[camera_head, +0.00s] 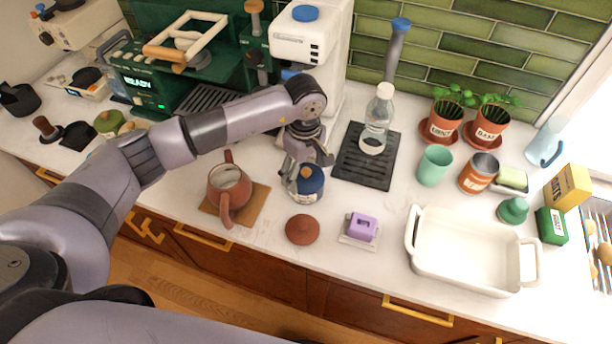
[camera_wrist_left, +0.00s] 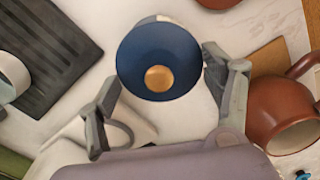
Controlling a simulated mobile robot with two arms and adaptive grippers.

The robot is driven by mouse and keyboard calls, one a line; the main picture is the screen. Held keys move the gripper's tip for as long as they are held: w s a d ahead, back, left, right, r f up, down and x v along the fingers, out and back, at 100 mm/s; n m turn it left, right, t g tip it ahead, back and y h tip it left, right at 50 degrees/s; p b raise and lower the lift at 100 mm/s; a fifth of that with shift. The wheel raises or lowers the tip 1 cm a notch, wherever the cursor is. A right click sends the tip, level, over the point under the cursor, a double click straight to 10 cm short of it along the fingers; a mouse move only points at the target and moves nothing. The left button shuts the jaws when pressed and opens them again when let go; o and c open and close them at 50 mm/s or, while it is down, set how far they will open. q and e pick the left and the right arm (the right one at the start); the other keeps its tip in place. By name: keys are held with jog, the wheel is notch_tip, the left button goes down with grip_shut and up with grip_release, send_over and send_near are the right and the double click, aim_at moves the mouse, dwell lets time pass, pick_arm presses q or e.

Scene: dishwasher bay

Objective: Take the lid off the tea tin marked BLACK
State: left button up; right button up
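A small tin with a dark blue lid (camera_head: 309,177) stands on the counter below my left gripper (camera_head: 305,163). I cannot read its marking. In the left wrist view the round blue lid (camera_wrist_left: 150,45) with its copper-coloured knob (camera_wrist_left: 158,78) faces the camera. My left gripper's fingers (camera_wrist_left: 163,82) are spread wide on either side of the lid, open and empty. I cannot tell whether either finger touches it. The lid sits on the tin, and most of the tin's body is hidden in the wrist view. My right gripper is not in view.
A brown teapot (camera_head: 229,186) stands close left of the tin, with a terracotta lid (camera_head: 302,229) in front. A lilac object (camera_head: 362,226) on a small tile and a white baking dish (camera_head: 465,255) are to the right. A black mat (camera_head: 368,170) with a bottle lies behind right.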

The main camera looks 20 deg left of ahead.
pick_arm(q)
jog(key=shift+s, duration=0.3)
jog(key=c, duration=0.6)
jog(key=shift+f, duration=0.1)
